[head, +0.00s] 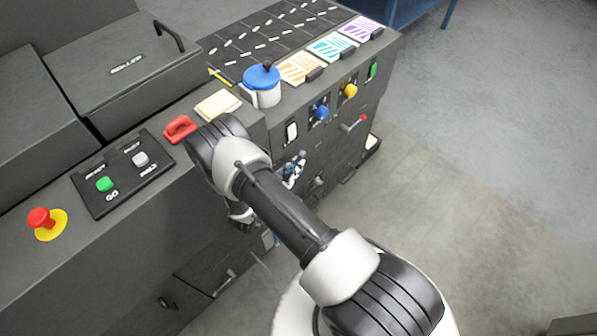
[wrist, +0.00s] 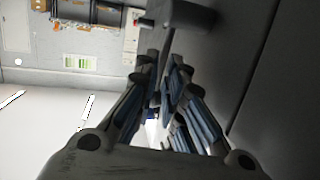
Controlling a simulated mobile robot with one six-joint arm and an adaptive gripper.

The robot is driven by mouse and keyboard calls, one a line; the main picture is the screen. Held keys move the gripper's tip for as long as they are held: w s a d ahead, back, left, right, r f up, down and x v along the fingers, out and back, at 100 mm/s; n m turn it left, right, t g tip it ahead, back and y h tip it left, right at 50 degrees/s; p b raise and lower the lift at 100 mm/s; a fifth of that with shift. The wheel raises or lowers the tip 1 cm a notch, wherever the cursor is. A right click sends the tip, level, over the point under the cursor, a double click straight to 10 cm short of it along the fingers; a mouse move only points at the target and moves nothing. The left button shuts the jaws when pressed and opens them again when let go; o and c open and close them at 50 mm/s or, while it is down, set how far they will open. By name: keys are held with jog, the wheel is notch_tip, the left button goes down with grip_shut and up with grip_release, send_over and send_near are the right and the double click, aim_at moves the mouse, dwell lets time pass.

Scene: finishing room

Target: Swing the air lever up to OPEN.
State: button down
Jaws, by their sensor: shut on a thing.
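My gripper (head: 293,170) is low against the dark front face of the machine, partly behind my own arm. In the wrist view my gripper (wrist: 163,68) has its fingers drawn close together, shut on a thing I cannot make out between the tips. A lever with a red tip (head: 362,118) sticks out of the front face, to the right of my gripper in the head view and apart from it. No OPEN mark can be read. A dark rounded part (wrist: 188,15) and a small red piece (wrist: 145,22) show past the fingertips in the wrist view.
Above on the front are a blue knob (head: 321,112), a yellow knob (head: 350,90) and a white switch (head: 292,132). A blue-lidded cup (head: 262,85) and a red handle (head: 180,129) are on top. The floor to the right is free.

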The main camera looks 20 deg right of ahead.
jog(key=shift+s+a+f+n+t+h+b, duration=0.15)
jog(key=shift+a+t+h+b, duration=0.3)
jog(key=shift+b, duration=0.5)
jog(key=shift+a+f+n+t+h+b, duration=0.2)
jog(key=shift+a+t+h+b, duration=0.2)
jog(key=shift+b, duration=0.55)
jog(key=shift+d+r+h, duration=0.1)
jog(key=shift+h, duration=0.15)
jog(key=c, duration=1.7)
grip_release()
jog(key=shift+s, duration=0.1)
jog(key=shift+o, duration=0.2)
jog(key=v, duration=1.2)
